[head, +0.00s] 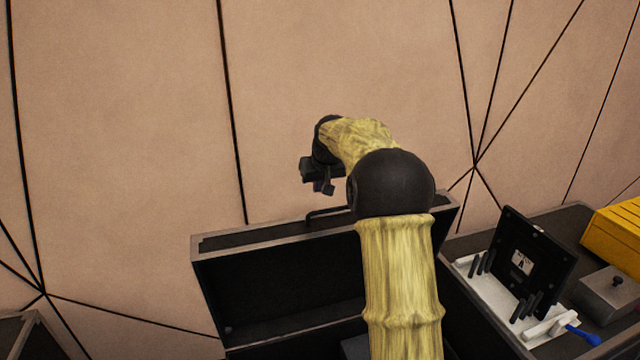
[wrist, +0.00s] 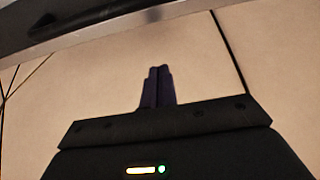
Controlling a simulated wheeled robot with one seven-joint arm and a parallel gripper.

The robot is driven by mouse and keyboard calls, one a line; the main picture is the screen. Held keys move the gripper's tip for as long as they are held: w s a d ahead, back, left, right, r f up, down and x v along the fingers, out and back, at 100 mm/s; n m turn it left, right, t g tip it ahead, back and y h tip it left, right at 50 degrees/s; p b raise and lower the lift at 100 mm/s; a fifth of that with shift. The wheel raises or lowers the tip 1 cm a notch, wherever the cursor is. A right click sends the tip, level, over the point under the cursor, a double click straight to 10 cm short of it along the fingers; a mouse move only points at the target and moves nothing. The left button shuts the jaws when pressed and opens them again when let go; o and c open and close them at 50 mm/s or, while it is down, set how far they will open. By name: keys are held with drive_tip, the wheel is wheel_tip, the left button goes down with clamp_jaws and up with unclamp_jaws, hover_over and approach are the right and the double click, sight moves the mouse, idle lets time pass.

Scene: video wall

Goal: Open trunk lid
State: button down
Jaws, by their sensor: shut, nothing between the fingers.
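The trunk is a black case with grey metal edging, partly hidden behind my arm. Its lid (head: 275,285) is raised and stands steeply upright, with its dark inside facing me. A dark handle (head: 326,213) shows on the lid's upper edge. My gripper (head: 325,188) is just above and beyond that edge, near the handle, apparently not touching it. In the wrist view the two fingers (wrist: 158,72) are pressed together with nothing between them. A metal-edged dark strip (wrist: 120,35), likely the lid's rim, crosses the top of that view.
A tan panelled wall (head: 130,130) with black seams is close behind the trunk. To the right, a dark surface holds a black upright panel on a white base (head: 520,265), a grey box (head: 608,295), a blue-handled item (head: 583,336) and a yellow case (head: 615,240).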

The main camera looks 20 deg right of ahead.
drive_tip(key=x, duration=0.7)
drive_tip(key=shift+s+d+f, duration=0.1)
drive_tip(key=shift+s, duration=1)
drive_tip(key=shift+s+f, duration=0.1)
drive_tip(key=shift+s, duration=1.05)
drive_tip(key=shift+d+f, duration=0.1)
